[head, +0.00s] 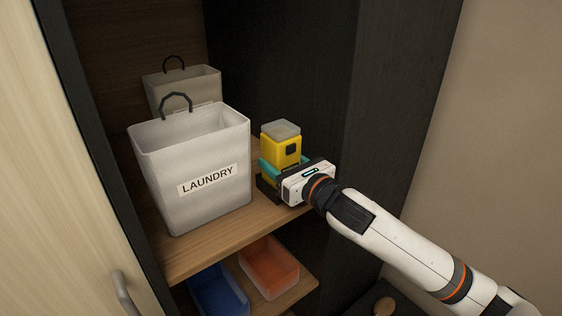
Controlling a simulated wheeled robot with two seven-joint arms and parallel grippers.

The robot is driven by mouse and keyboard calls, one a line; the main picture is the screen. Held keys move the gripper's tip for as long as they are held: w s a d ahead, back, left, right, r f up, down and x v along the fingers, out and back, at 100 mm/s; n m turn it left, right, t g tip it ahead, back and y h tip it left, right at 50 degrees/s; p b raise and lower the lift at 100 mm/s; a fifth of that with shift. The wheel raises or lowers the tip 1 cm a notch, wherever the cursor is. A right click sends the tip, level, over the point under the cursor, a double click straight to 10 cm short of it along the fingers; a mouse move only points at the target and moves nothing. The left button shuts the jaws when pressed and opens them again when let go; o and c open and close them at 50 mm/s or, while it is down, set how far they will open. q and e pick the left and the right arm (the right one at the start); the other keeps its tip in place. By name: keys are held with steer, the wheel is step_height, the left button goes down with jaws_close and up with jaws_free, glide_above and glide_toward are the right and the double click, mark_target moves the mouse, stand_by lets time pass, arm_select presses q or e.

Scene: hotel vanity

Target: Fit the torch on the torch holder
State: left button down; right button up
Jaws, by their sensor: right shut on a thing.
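A yellow torch (281,149) with a grey top and a small dark patch on its front stands upright above the wooden shelf, right of the laundry bag. My right gripper (279,176) reaches in from the right and is shut on the torch's lower part. Teal and dark parts show around the torch there; I cannot tell whether they belong to the gripper or to a holder. The torch's bottom is hidden behind the gripper, so I cannot tell if it touches the shelf. No torch holder can be clearly made out. My left gripper is not in view.
A white laundry bag (191,151) stands close left of the torch, with a similar bag (207,79) behind it. A blue bin (215,290) and an orange bin (269,266) sit below the shelf (223,235). A dark cabinet wall (310,80) rises behind.

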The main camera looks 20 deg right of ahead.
steer(key=shift+f, duration=0.15)
steer(key=o, duration=1.3)
steer(key=b+v, duration=0.4)
steer(key=v, duration=0.8)
